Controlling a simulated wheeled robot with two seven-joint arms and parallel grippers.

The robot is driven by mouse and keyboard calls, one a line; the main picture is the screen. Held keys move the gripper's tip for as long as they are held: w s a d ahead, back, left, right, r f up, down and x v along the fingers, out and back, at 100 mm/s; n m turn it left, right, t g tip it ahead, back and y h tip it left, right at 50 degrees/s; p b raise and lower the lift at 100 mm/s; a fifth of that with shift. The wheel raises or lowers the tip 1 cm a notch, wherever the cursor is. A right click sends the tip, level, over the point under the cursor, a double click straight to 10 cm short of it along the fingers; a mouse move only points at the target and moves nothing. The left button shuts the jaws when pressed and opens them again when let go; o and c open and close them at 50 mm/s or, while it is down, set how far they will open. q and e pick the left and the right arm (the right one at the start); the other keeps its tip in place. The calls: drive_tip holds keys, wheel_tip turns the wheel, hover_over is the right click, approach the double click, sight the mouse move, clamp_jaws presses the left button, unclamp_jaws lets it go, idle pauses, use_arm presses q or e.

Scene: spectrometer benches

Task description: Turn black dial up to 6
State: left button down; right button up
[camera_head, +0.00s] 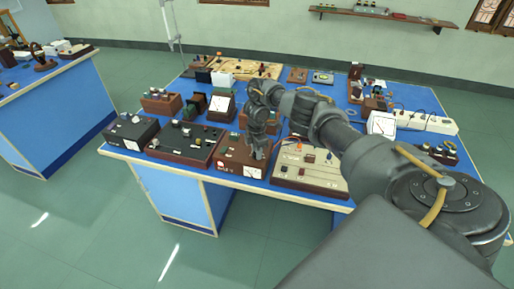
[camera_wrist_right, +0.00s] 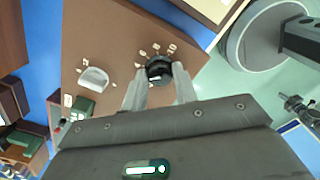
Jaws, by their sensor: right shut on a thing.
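The black dial (camera_wrist_right: 159,70) is a small round knob on a brown box, with pale number marks around it, in the right wrist view. My right gripper (camera_wrist_right: 160,80) has its two fingers on either side of the dial and is shut on it. In the head view the brown box (camera_head: 232,160) stands at the front edge of the blue bench, with a white meter on its front. My right gripper (camera_head: 259,152) comes down on the box's right part there and hides the dial. The number the dial points at is too small to read. My left gripper is not in view.
A black box with several knobs (camera_head: 183,138) stands just left of the brown box. A pale circuit board (camera_head: 312,172) lies to its right. Several instruments crowd the blue bench (camera_head: 250,187) behind. Another bench (camera_head: 55,110) is at the left.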

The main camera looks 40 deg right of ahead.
drive_tip(key=m+p, duration=0.3)
drive_tip(key=m, duration=0.3)
drive_tip(key=shift+w+r, duration=0.1)
drive_tip(key=shift+r, duration=0.05)
drive_tip(key=m+p, duration=0.2)
drive_tip(key=m, duration=0.3)
drive_tip(key=shift+w+m, duration=0.1)
drive_tip(key=shift+m, duration=0.3)
drive_tip(key=o, duration=1)
drive_tip(key=shift+c, duration=0.2)
